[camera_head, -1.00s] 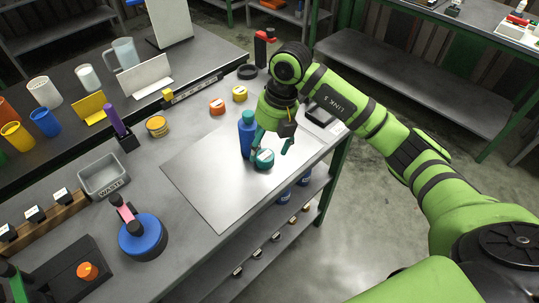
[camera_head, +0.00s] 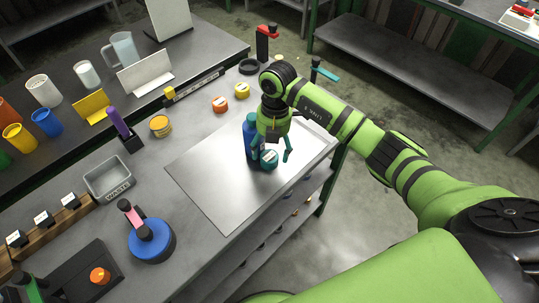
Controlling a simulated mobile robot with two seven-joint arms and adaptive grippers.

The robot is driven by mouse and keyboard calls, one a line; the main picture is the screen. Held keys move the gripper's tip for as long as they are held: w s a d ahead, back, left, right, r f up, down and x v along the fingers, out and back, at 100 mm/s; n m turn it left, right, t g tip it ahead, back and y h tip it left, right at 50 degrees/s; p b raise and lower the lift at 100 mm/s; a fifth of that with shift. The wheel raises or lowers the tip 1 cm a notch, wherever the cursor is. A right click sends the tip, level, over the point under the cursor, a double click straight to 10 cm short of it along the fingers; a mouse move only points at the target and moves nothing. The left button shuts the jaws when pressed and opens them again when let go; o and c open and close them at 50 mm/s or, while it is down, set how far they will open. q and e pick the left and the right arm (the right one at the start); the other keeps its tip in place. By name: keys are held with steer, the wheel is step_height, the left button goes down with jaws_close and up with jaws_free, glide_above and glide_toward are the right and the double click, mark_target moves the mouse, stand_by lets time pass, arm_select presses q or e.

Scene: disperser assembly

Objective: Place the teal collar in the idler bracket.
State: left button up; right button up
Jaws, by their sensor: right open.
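The teal collar (camera_head: 269,160), a short ring shape with a pale label on top, is on the metal sheet near the table's right side. My right gripper (camera_head: 273,153) is open above it, with teal fingers pointing down, one on each side of the collar. I cannot tell whether the fingers touch it. I cannot tell which object is the idler bracket. My left gripper is not in view.
The metal sheet (camera_head: 215,183) is mostly clear. Orange (camera_head: 220,104) and yellow (camera_head: 242,91) collars stand behind it. A blue-based stand (camera_head: 150,240), a waste bin (camera_head: 107,180) and a black post with a teal arm (camera_head: 318,72) are around it.

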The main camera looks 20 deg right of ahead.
mark_target(269, 158)
step_height(269, 158, down, 2)
steer(key=shift+w+a+f, duration=0.1)
steer(key=shift+f, duration=0.25)
steer(key=c, duration=0.5)
jaws_close()
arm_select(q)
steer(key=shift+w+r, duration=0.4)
arm_select(e)
steer(key=shift+r, duration=0.1)
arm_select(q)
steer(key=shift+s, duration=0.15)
